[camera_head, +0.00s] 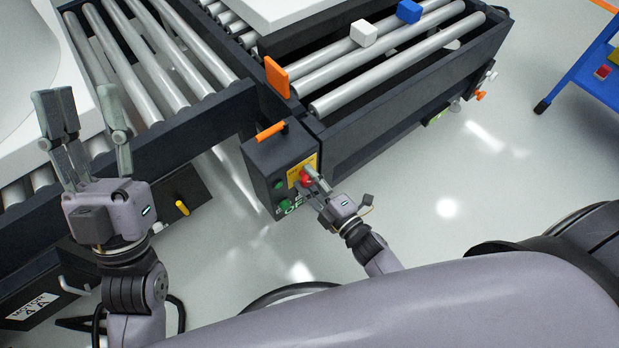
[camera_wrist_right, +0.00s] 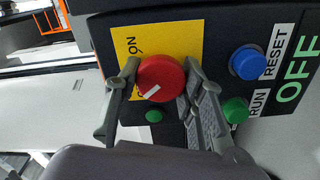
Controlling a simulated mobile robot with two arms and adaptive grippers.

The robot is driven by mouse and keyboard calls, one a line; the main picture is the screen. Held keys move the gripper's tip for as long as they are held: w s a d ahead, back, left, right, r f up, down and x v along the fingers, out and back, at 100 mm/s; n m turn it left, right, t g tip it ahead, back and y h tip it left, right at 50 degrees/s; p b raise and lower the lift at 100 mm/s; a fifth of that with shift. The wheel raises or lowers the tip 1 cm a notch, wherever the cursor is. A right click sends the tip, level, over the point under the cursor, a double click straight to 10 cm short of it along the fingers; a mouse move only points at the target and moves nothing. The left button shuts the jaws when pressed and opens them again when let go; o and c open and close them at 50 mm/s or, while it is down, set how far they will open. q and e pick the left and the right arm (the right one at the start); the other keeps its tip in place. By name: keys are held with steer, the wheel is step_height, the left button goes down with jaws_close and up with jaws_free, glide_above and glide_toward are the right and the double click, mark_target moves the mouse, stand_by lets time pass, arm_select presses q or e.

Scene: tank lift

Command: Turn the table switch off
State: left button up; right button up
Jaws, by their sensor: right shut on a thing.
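The table switch is a round red knob (camera_wrist_right: 161,77) with a white line on a yellow plate (camera_wrist_right: 180,40). In the right wrist view its line points to the lower left. The knob also shows in the head view (camera_head: 305,179) on the front of a dark control box (camera_head: 268,160). My right gripper (camera_head: 312,184) is shut on the knob, one finger on each side of it; it also shows in the right wrist view (camera_wrist_right: 163,84). My left gripper (camera_head: 86,122) is open and empty at the left, in front of the roller conveyor.
Green and blue buttons (camera_wrist_right: 248,62) and a green OFF label (camera_wrist_right: 300,70) lie beside the knob. The roller table (camera_head: 370,135) stands behind the box, with white and blue cubes (camera_head: 364,33) on its rollers. Free floor lies to the right.

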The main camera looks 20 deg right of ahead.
steer(key=shift+n, duration=0.6)
steer(key=o, duration=1.1)
steer(key=shift+o, duration=0.2)
steer(key=v, duration=1.2)
